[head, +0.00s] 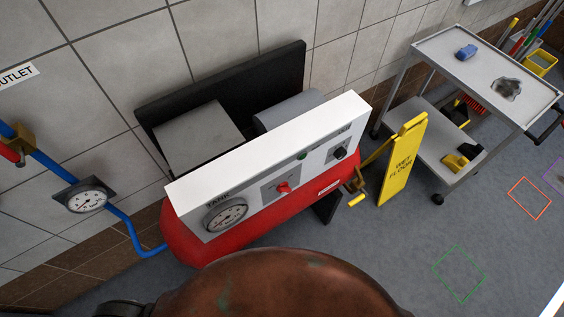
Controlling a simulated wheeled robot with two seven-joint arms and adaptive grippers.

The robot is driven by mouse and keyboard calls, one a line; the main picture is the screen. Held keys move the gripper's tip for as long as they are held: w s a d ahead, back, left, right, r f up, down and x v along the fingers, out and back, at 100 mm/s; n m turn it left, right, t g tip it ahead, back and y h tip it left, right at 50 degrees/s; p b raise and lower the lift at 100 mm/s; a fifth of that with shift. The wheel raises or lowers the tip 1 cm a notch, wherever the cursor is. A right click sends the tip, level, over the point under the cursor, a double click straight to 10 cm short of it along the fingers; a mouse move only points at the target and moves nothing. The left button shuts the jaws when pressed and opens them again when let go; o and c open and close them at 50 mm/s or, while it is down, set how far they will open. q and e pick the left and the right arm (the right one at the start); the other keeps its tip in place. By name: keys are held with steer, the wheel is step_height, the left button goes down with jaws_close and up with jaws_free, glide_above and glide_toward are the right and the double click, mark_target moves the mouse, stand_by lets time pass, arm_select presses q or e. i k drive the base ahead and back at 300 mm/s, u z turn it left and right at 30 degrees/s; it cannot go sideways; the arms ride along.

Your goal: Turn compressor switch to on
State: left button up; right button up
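The compressor (188,240) has a red tank and a tilted white control panel (262,146), in the middle of the head view. On the panel are a round gauge (226,216) under the label TANK, a red knob (283,187) on a grey plate, a green round button or lamp (302,155), and a black knob (340,153) on a dark plate at the right end. Which of these is the switch, and how it is set, is too small to read. Neither of my grippers can be made out, and nothing touches the panel.
A large brown rounded surface (290,285) fills the bottom middle, close to the camera. A wall gauge (86,200) on a blue pipe is at left. A yellow wet floor sign (404,162) and a grey cart (440,50) stand right.

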mark_target(283, 188)
steer(key=k, duration=1.1)
steer(key=z, duration=0.75)
steer(key=i, duration=1.25)
steer(key=u, duration=0.9)
